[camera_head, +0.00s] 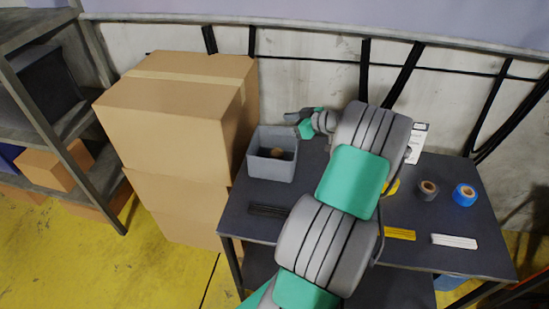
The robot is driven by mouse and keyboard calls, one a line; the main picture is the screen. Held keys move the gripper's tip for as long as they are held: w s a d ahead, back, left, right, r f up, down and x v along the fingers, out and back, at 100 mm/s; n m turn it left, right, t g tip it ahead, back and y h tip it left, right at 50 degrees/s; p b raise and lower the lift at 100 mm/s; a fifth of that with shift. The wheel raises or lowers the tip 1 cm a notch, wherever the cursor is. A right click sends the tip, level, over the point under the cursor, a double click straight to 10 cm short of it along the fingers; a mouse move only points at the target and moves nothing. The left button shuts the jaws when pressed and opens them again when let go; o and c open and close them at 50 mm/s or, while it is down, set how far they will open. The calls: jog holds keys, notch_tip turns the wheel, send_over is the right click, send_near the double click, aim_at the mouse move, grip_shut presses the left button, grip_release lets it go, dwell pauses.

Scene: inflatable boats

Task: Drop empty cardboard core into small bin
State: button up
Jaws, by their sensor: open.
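A small grey bin (257,167) stands at the left back of the dark table. A brown cardboard core (277,153) lies inside it on the bin's floor, partly hidden by the wall. My gripper (291,117) is beyond the bin's back right corner, above the table, pointing left. It is open, and I see nothing held in it. My arm crosses the middle of the table and hides part of it.
On the dark table (330,250), a grey tape roll (428,190), a blue tape roll (465,194), a yellow strip (399,234) and a white strip (454,241) lie at right. Stacked cardboard boxes (170,125) stand left of the table. A wall is behind.

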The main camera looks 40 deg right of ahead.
jog(key=v, duration=0.5)
jog(key=shift+s+b, duration=0.2)
jog(key=shift+b, duration=0.15)
jog(key=w+a+r+g, duration=0.1)
jog(key=w+a+g, duration=0.2)
jog(key=a, duration=0.9)
jog(key=w+a+g, duration=0.3)
jog(key=a, duration=0.8)
jog(key=s+a+f+m+g+h, duration=0.1)
jog(key=s+a+m+g+h, duration=0.1)
jog(key=s+a, duration=1.3)
jog(key=shift+s+f+m+g+h, duration=0.25)
jog(key=shift+s+m+g+h, duration=0.2)
jog(key=shift+s+h, duration=0.3)
